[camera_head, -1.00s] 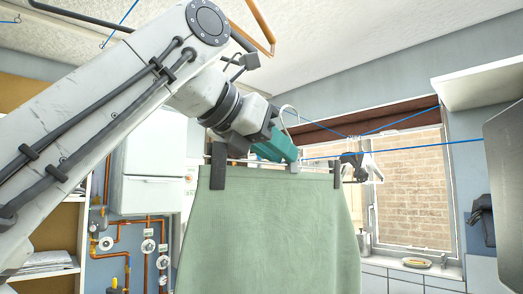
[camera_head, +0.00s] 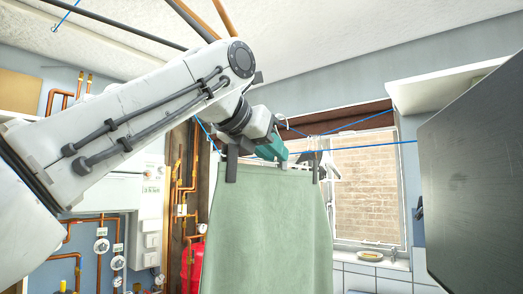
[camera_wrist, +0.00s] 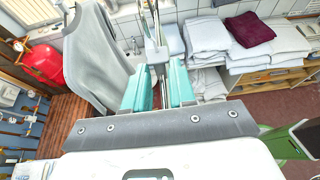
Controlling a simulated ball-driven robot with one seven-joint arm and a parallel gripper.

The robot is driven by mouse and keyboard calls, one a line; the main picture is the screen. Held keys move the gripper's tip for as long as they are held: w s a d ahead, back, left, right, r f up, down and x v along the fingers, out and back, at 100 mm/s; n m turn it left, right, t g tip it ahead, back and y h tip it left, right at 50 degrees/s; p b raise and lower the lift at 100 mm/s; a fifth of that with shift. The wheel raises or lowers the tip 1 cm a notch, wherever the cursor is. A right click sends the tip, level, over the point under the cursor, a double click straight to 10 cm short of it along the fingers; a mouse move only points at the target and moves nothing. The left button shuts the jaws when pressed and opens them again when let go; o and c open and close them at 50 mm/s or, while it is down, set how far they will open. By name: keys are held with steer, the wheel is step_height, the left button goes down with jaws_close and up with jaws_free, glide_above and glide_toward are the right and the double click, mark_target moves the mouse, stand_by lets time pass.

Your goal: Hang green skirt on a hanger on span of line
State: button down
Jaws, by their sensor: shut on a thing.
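The green skirt (camera_head: 268,230) hangs from a clip hanger (camera_head: 272,163), held by dark clips at both ends of its waistband. My gripper (camera_head: 274,148), with teal fingers, is shut on the hanger near its middle; the wrist view shows the fingers (camera_wrist: 157,90) on either side of it. The hanger's hook (camera_head: 284,124) rises above the fingers. The blue line (camera_head: 365,146) runs across behind the hanger and to the right; whether the hook touches it I cannot tell. In the wrist view the skirt (camera_wrist: 98,60) looks pale, left of the fingers.
Other hangers (camera_head: 322,163) hang on the line just right of the skirt. A dark panel (camera_head: 475,180) stands close at right, below a white shelf (camera_head: 440,85). Copper pipes (camera_head: 178,190) and a red tank (camera_head: 193,262) are left. Folded linen (camera_wrist: 250,40) lies on a shelf.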

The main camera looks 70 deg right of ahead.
steer(key=shift+s+d, duration=0.85)
steer(key=shift+d, duration=1.35)
steer(key=shift+s+d, duration=0.85)
steer(key=shift+d, duration=1.4)
steer(key=shift+s+d, duration=0.85)
steer(key=shift+d, duration=1.35)
